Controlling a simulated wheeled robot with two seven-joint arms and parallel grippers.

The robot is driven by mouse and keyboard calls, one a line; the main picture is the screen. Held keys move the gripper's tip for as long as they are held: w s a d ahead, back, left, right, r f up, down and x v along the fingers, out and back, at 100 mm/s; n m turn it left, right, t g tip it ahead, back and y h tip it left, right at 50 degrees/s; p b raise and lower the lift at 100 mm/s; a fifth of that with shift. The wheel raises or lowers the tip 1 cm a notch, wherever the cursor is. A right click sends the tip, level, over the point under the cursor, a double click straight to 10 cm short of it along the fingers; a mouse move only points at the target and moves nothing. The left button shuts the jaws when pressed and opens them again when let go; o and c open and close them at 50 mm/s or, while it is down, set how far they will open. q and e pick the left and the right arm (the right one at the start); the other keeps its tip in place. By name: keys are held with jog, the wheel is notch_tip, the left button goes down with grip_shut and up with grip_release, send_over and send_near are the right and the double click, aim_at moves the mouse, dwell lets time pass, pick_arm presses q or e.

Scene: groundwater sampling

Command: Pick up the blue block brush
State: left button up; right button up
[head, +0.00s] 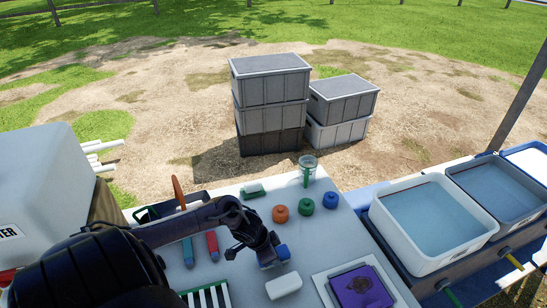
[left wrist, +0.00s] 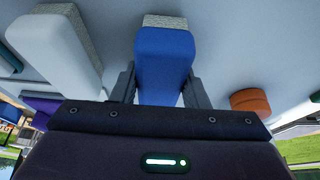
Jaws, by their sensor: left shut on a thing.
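The blue block brush (left wrist: 163,62) is between the two fingers of my left gripper (left wrist: 160,88) in the left wrist view, with its pale grey bristle face (left wrist: 165,21) at the far end. In the head view my left gripper (head: 268,249) points down over the table, and a blue end of the brush (head: 283,252) shows beside the fingers. The gripper is shut on the brush. Whether the bristles touch the table is hard to tell. My right gripper is in neither view.
A white block brush (head: 284,286) lies close by on the table (head: 235,262). Orange (head: 280,213), green (head: 306,206) and blue (head: 330,200) round lids stand behind. A purple pad (head: 358,292) is at right, near water tubs (head: 438,262). Blue (head: 188,251) and red (head: 212,245) items lie left.

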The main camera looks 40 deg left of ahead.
pick_arm(q)
notch_tip(320, 180, up, 20)
dwell(0.3)
jog(key=shift+r, duration=0.1)
